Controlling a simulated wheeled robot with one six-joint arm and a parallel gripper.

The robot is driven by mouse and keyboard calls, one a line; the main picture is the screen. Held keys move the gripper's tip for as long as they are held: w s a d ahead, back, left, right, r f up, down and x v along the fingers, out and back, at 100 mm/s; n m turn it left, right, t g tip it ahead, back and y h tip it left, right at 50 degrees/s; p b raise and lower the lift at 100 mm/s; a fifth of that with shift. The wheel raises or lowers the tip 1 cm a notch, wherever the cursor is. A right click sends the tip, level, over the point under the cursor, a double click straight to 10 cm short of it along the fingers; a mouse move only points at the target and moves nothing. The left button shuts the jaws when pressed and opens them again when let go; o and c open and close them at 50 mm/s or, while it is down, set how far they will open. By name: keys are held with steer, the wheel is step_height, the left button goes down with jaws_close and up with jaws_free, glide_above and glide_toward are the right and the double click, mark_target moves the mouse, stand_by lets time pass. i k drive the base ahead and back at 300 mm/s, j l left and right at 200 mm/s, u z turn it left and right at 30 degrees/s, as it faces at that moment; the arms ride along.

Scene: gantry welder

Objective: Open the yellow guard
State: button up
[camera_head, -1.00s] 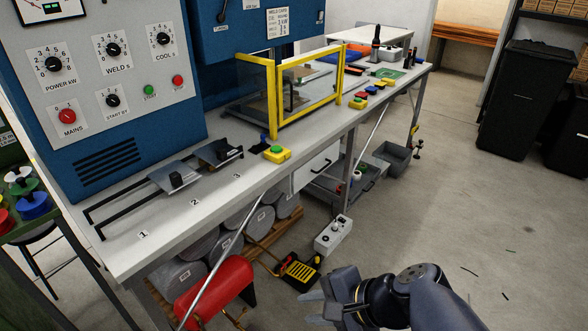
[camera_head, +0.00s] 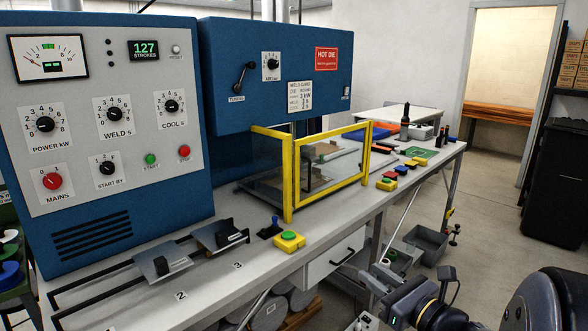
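The yellow guard (camera_head: 288,182) stands upright on the grey bench in front of the blue press. It is a yellow frame with clear panels, and its front panel looks closed across the work area. Pale brown blocks show through the panels. My gripper (camera_head: 380,274) is at the lower right, in front of the bench and below the guard, apart from it. Its fingers are small and partly hidden by my wrist, so I cannot tell whether they are open or shut.
A yellow box with a green button (camera_head: 289,241) sits on the bench just before the guard's near corner. A drawer (camera_head: 336,259) is under the bench. Open floor lies to the right.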

mark_target(296, 203)
steer(key=i+l+u, duration=0.35)
steer(key=i+l, duration=0.3)
steer(key=i+l+u, duration=0.4)
steer(key=i+l, duration=0.35)
steer(key=l, duration=0.15)
